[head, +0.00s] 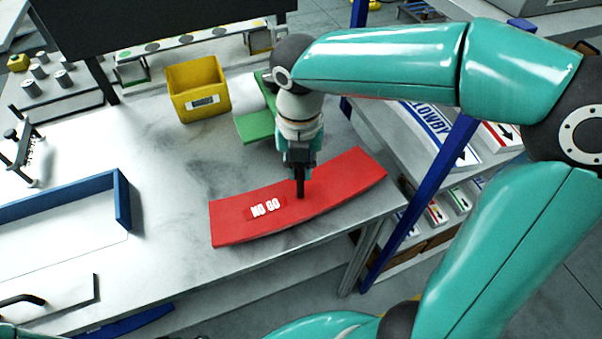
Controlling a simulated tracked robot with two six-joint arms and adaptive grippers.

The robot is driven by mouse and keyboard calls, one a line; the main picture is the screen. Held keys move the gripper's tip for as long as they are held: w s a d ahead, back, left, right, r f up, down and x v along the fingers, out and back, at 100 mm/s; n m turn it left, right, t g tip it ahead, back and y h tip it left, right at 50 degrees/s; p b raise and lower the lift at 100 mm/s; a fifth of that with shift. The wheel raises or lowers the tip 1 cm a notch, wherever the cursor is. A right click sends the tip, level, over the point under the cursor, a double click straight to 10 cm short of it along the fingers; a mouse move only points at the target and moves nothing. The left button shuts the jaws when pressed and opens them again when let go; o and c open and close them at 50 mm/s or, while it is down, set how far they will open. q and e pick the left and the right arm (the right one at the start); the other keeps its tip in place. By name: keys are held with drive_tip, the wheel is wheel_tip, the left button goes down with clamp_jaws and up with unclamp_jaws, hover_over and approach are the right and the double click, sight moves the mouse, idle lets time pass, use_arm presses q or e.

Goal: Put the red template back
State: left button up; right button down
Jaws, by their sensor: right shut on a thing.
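The red template (340,187) is a long, slightly curved red plate with a raised "NO GO" label. It is at the front right part of the grey table, its right end near the table's right edge. My right gripper (300,190) points down onto the middle of the template and is shut on it. I cannot tell whether the template rests on the table or is just above it. A green piece (255,126) lies behind the gripper, partly hidden by my right arm. My left gripper is not in view.
A yellow bin (197,91) stands behind the template. A blue-edged tray (122,197) is at the left. A blue post (421,205) and a shelf with labelled boxes stand right of the table. Bare tabletop lies between tray and template.

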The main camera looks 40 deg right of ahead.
drive_tip(key=shift+f, duration=1.45)
drive_tip(key=c, duration=1.1)
unclamp_jaws()
drive_tip(key=r, duration=1.2)
drive_tip(key=shift+s+a+p, duration=0.2)
drive_tip(key=shift+s+p, duration=0.05)
drive_tip(key=shift+p, duration=0.15)
